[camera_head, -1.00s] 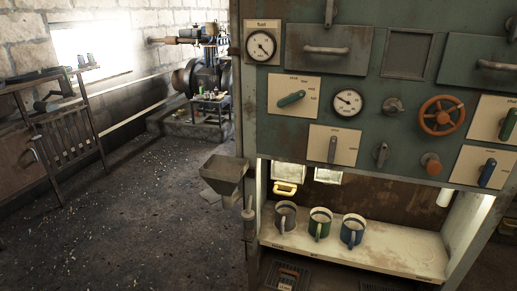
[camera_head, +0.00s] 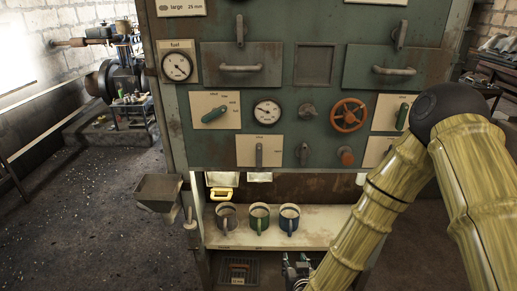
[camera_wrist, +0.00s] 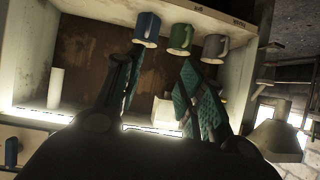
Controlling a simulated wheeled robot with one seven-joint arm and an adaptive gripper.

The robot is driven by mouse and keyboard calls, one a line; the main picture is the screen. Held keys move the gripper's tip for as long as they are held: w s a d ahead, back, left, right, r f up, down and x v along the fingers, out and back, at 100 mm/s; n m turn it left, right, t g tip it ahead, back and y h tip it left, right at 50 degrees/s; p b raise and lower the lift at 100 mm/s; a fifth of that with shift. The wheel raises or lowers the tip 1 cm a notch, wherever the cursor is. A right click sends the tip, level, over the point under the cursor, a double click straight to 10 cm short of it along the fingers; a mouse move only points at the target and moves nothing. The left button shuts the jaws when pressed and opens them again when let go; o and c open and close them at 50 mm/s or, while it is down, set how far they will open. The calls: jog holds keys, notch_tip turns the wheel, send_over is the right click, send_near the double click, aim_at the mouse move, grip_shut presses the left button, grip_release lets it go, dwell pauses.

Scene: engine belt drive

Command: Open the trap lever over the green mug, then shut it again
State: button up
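The green mug (camera_head: 259,217) stands upright on a pale shelf (camera_head: 325,219), between a grey mug (camera_head: 227,218) and a blue mug (camera_head: 289,218). A grey lever (camera_head: 259,154) stands upright on a cream plate above the green mug; its label is too small to read, so I cannot tell if it is the trap lever. My gripper (camera_head: 298,270) is low, in front of the shelf and partly cut off. In the wrist view, turned upside down, my gripper (camera_wrist: 161,78) is open and empty, its teal-padded fingers apart. The green mug (camera_wrist: 181,38) is beyond the fingertips.
The green machine front carries a green lever (camera_head: 215,114), gauges and a red handwheel (camera_head: 348,115). A metal hopper (camera_head: 158,191) juts out at the left.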

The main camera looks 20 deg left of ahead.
jog(key=w+a+r+t+p, duration=0.1)
jog(key=w+a+r+t, duration=0.1)
jog(key=a+r, duration=0.35)
jog(key=w+a+r+t+p, duration=0.1)
jog(key=w+a+r, duration=0.1)
jog(key=r, duration=0.6)
jog(key=t+y+p, duration=0.1)
jog(key=t+p, duration=0.1)
jog(key=t, duration=0.1)
send_near(259, 159)
jog(key=p+x, duration=0.3)
jog(key=x, duration=0.6)
jog(key=shift+r, duration=0.15)
jog(key=shift+c, duration=0.3)
grip_shut()
